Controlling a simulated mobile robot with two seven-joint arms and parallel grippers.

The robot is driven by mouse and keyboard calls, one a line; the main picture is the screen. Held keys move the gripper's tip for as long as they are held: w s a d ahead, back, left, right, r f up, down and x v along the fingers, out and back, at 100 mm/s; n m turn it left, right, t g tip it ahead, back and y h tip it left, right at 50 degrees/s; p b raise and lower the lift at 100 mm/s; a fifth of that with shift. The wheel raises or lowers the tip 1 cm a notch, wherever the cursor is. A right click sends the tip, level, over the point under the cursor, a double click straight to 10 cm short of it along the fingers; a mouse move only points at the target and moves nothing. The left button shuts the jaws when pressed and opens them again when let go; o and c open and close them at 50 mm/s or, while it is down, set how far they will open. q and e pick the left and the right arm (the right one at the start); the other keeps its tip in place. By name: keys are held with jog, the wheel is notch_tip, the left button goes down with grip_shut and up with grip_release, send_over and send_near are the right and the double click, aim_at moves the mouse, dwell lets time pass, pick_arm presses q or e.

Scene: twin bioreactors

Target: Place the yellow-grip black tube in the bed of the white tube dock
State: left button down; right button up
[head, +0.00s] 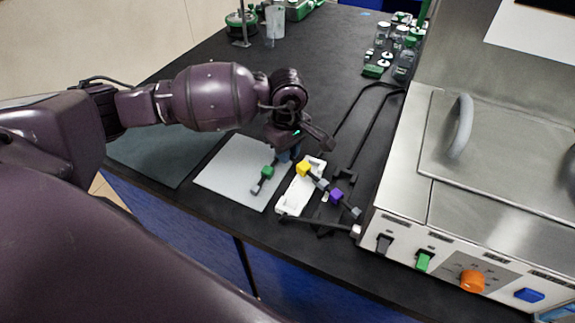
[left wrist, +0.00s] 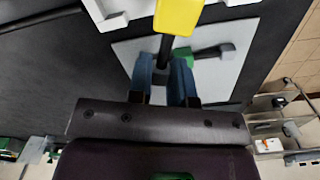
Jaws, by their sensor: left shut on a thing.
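My left gripper (head: 288,155) is shut on the yellow-grip black tube. The left wrist view shows its blue fingers (left wrist: 163,72) closed around the black shaft below the yellow grip (left wrist: 178,14). In the head view the yellow grip (head: 303,168) sits just right of the fingers, and the tube slants down right to a grey end. The white tube dock (head: 287,203) lies beneath it on the bench; part of it shows in the left wrist view (left wrist: 112,20). The tube crosses over the dock's upper part at an angle. I cannot tell whether they touch. My right gripper is not in view.
A green-grip tube (head: 267,172) lies on a pale sheet (head: 228,178) left of the dock. A purple-grip tube (head: 337,195) is close on the right. A steel machine (head: 450,215) bounds the right side. Bottles (head: 404,66) stand farther back; the bench's middle is clear.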

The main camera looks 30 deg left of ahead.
aim_at(287, 176)
pick_arm(q)
jog(key=shift+f, duration=0.8)
notch_tip(287, 176, down, 4)
jog(key=shift+r, duration=0.1)
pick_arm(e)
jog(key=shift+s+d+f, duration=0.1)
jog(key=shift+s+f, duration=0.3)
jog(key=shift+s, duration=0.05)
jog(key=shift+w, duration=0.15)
pick_arm(q)
jog(key=c, duration=1.3)
grip_release()
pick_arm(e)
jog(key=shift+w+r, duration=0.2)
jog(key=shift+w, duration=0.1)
